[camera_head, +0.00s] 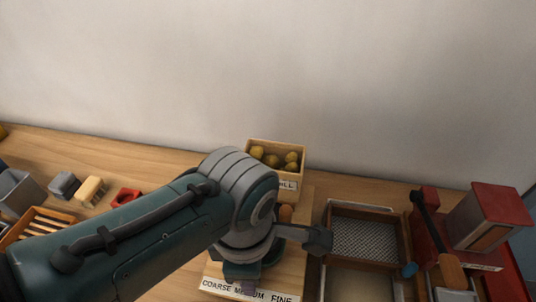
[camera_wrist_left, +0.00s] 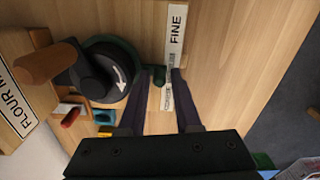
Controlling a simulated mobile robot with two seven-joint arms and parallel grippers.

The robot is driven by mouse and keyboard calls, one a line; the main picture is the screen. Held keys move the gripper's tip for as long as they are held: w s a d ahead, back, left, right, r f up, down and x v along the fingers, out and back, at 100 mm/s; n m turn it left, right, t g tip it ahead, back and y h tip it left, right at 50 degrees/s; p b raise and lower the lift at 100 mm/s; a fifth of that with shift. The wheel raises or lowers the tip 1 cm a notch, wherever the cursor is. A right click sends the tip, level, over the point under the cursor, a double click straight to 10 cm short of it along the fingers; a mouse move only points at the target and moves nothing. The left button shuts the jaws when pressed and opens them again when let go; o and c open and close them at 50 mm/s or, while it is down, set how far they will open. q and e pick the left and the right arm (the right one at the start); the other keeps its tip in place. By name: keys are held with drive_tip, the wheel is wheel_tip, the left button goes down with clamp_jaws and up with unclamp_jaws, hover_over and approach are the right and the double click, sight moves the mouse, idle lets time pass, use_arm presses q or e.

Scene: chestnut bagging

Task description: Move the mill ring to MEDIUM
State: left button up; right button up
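The mill (camera_wrist_left: 98,72) shows in the left wrist view, with a black top bearing a white arrow and a crank with a wooden knob (camera_wrist_left: 45,64). Its dark green ring carries a small tab (camera_wrist_left: 159,75) toward the label strip (camera_wrist_left: 175,30). The strip reads COARSE, MEDIUM, FINE; the tab is beside its middle part, and I cannot tell the exact setting. My left gripper (camera_wrist_left: 164,74) has its fingers apart, tips around or just by the tab; contact is unclear. In the head view my left arm hides most of the mill, while the strip (camera_head: 248,290) shows below. My right gripper is not in view.
A box of yellowish balls (camera_head: 277,155) stands behind the mill. A mesh tray (camera_head: 402,240) and a red device (camera_head: 487,215) are on the right.

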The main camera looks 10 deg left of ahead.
use_arm(q)
wheel_tip(320, 180, up, 9)
drive_tip(key=p, duration=0.3)
drive_tip(key=shift+f+p, duration=0.1)
drive_tip(key=shift+p, duration=0.25)
drive_tip(key=shift+r, duration=0.55)
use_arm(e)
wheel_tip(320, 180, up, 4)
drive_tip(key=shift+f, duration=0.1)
use_arm(q)
drive_tip(key=shift+s, duration=0.1)
